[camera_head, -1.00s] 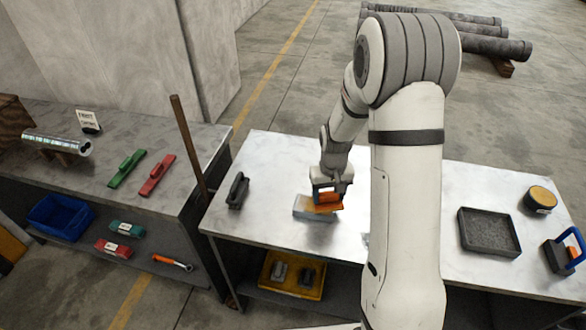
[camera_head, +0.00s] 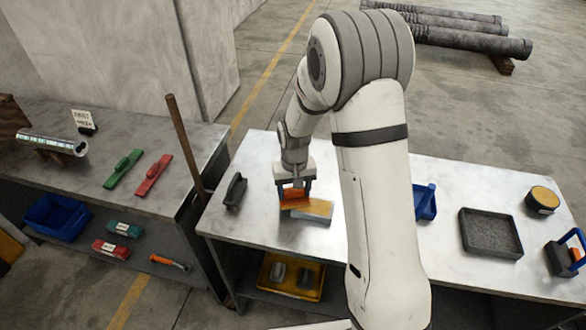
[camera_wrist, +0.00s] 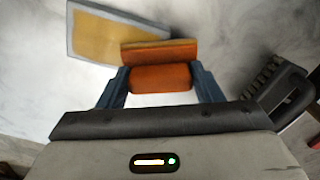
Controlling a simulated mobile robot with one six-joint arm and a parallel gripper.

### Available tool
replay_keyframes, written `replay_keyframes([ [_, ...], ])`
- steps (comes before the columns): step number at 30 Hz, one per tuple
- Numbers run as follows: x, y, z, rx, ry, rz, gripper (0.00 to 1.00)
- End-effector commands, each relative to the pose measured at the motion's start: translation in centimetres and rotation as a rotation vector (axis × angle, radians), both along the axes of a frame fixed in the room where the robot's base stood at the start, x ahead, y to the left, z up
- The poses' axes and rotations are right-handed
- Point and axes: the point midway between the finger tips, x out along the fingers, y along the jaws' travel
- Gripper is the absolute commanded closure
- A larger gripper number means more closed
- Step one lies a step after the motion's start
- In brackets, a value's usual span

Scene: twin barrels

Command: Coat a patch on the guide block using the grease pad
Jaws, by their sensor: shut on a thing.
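My gripper (camera_head: 295,187) is shut on the orange grease pad (camera_head: 294,194), low over the left end of the guide block. In the wrist view the pad (camera_wrist: 160,76) sits between the blue fingers of my gripper (camera_wrist: 161,84). The guide block (camera_head: 316,219) is a pale grey slab on the metal table, with an amber coating over much of its visible top. In the wrist view the block (camera_wrist: 72,38) lies at upper left, its amber patch framed by grey edges. The pad hides one corner; I cannot tell whether they touch.
A dark handled tool (camera_head: 236,191) stands left of the block. Right of my arm are a blue object (camera_head: 425,202), partly hidden, a dark tray (camera_head: 490,234), a round yellow-topped tin (camera_head: 542,200) and a blue-handled tool (camera_head: 566,254). Bare tabletop lies behind the block.

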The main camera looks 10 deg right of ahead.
Motion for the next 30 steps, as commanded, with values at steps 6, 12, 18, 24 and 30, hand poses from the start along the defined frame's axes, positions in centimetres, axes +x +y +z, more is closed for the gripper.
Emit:
replay_keyframes([
  [6, 0.1, -0.6, 3.3, 0.000, -0.002, -0.013, 0.62],
  [12, 0.2, -0.9, 5.1, 0.000, -0.002, -0.019, 0.62],
  [18, 0.2, -1.1, 6.9, 0.000, -0.002, -0.022, 0.62],
  [24, 0.2, -1.1, 8.0, 0.000, -0.001, -0.023, 0.62],
  [30, 0.2, -1.1, 8.0, 0.000, -0.001, -0.023, 0.62],
])
